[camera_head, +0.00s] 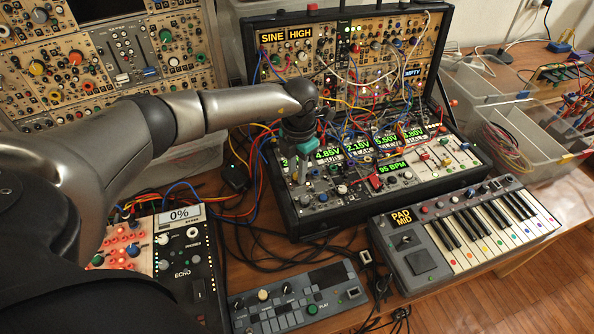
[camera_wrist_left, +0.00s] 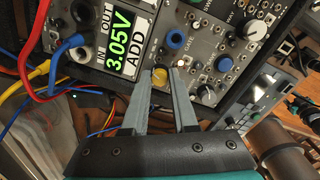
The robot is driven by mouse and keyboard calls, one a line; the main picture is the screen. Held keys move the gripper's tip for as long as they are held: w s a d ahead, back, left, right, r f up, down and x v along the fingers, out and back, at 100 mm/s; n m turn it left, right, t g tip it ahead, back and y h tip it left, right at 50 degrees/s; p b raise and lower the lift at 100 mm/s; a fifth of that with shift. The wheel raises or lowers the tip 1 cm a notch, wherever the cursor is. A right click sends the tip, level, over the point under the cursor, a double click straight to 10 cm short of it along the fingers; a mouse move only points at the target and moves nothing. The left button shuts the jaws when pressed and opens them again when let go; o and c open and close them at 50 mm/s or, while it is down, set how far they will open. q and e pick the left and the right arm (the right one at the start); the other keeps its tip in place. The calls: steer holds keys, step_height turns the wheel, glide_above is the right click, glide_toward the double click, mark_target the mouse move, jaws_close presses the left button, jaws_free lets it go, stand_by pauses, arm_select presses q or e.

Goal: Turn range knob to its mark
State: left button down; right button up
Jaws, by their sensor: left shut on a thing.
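My left gripper (camera_head: 299,172) reaches down from above to the left part of the black synth case (camera_head: 300,226). In the head view the gripper hides the knob.
Red and blue cables (camera_wrist_left: 65,44) plug in left of the display. A keyboard (camera_head: 465,232) and a grey controller (camera_head: 297,300) lie in front of the case.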

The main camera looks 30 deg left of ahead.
arm_select(q)
steer(key=shift+w+m, duration=0.1)
steer(key=shift+m, duration=1.8)
steer(key=shift+r+b, duration=0.1)
steer(key=shift+b, duration=0.2)
steer(key=c, duration=1)
jaws_free()
steer(key=r, duration=0.5)
steer(key=r+p, duration=0.1)
steer(key=r, duration=0.4)
steer(key=r+p, duration=0.1)
steer(key=r, duration=0.4)
steer(key=shift+s+d+r, duration=0.1)
steer(key=shift+s+d, duration=0.1)
steer(key=shift+s, duration=0.05)
